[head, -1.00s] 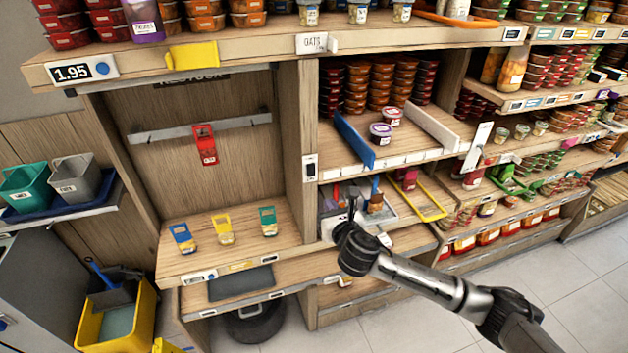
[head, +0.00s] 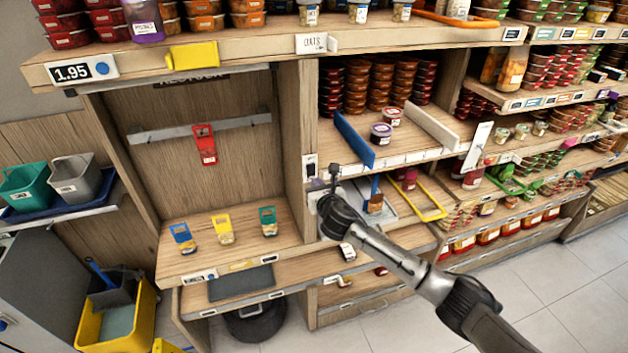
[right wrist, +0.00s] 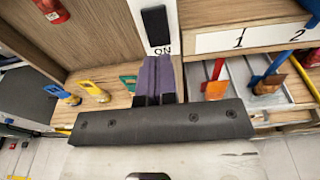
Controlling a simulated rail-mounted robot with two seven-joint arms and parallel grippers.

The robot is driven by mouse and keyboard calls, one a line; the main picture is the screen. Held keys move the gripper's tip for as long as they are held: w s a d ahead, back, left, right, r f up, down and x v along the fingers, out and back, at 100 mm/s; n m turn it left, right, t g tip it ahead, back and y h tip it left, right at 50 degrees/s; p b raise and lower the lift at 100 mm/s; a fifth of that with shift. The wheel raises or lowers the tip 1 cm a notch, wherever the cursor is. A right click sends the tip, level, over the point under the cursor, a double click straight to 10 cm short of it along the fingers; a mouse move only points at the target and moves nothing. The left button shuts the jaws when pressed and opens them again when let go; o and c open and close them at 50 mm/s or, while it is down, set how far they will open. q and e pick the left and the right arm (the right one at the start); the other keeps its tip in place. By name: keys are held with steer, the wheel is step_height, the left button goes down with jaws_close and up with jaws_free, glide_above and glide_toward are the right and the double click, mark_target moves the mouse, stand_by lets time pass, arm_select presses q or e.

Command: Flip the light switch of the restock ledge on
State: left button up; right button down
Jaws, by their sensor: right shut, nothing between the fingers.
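The light switch (head: 310,168) is a black rocker on a white plate, on the front of the wooden post at the right of the restock ledge (head: 240,262). In the right wrist view the black rocker (right wrist: 155,25) is at the top, with the word ON below it on the plate. I cannot tell its position. My right gripper (head: 333,174) is just right of the switch in the head view. Its purple fingers (right wrist: 153,80) are shut and empty, pointing at the plate just below the rocker. I cannot tell whether they touch the plate. My left gripper is not in view.
Right of the post are a blue divider (head: 354,140), stacked tubs and a tray of tools. A yellow bin (head: 118,318) stands at lower left.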

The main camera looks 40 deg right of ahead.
mark_target(311, 176)
steer(key=shift+x, duration=1.6)
